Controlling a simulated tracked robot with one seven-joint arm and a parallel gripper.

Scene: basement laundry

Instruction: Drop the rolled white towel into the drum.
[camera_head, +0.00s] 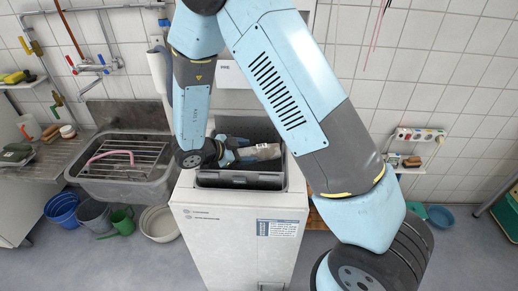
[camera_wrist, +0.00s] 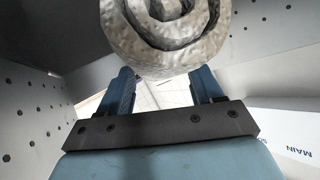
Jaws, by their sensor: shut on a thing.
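The rolled white towel (camera_head: 262,152) is at the open top of the white washing machine (camera_head: 240,230). Its spiral end (camera_wrist: 165,35) fills the top of the wrist view. My gripper (camera_head: 240,152) is shut on the towel and points to the right in the head view. Its two blue fingers (camera_wrist: 163,85) reach up to the roll in the wrist view. Perforated grey metal walls of the drum (camera_wrist: 28,125) stand on both sides of the gripper. How deep the towel sits in the drum is hard to tell, and the drum floor is hidden.
The dark rim of the opening (camera_head: 240,182) runs close around my gripper. A grey sink (camera_head: 125,185) with a wire rack is on the left. Buckets (camera_head: 62,208) and a green watering can (camera_head: 118,222) stand on the floor below it. A white socket strip (camera_head: 420,134) is on the right wall.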

